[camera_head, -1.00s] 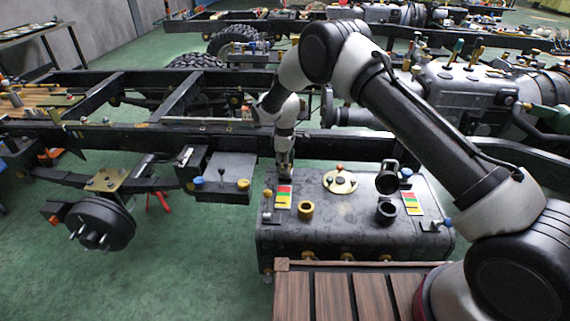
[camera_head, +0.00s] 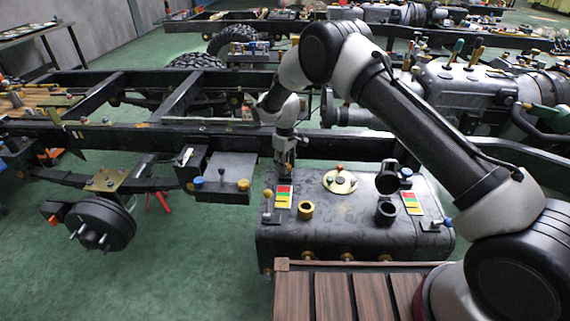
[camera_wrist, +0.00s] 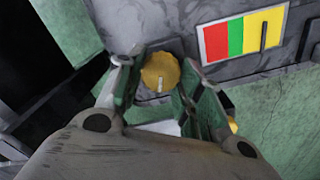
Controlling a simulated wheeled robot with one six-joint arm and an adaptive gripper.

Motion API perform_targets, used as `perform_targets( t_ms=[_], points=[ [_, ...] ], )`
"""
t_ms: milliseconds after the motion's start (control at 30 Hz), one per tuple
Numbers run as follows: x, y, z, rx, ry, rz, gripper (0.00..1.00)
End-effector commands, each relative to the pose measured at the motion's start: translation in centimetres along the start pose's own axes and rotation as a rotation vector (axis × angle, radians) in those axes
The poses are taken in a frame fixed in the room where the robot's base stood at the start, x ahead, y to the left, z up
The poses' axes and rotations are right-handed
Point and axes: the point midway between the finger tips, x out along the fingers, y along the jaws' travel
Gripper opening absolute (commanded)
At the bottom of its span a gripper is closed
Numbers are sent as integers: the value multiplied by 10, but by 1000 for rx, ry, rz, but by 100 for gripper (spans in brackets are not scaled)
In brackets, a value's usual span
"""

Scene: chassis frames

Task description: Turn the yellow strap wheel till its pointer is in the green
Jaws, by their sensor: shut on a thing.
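The yellow strap wheel (camera_wrist: 160,72) is a ribbed round knob with a pale mark on its lower edge. In the wrist view it sits between the fingertips of my gripper (camera_wrist: 156,80), which is shut on it from both sides. Beside it is the red, green and yellow gauge (camera_wrist: 236,37); its dark pointer (camera_wrist: 264,37) stands in the yellow band, apart from the green. In the head view my gripper (camera_head: 284,168) is at the far left of the dark tank (camera_head: 340,225), just beyond the gauge (camera_head: 284,197), and hides the wheel.
A yellow-topped lever (camera_head: 267,193) stands left of the gauge. A gold ring (camera_head: 306,210), a round cap (camera_head: 340,182) and black cups (camera_head: 386,211) are on the tank top. A second colour gauge (camera_head: 412,203) is at its right. The chassis rail (camera_head: 230,138) runs behind my gripper.

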Motion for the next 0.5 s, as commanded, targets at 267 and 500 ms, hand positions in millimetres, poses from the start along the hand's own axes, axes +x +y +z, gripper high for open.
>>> perform_targets(
  t_ms=[267, 500],
  points=[
    [0, 1, 0, 154, 0, 0, 12],
    [0, 1, 0, 218, 0, 0, 12]
  ],
)
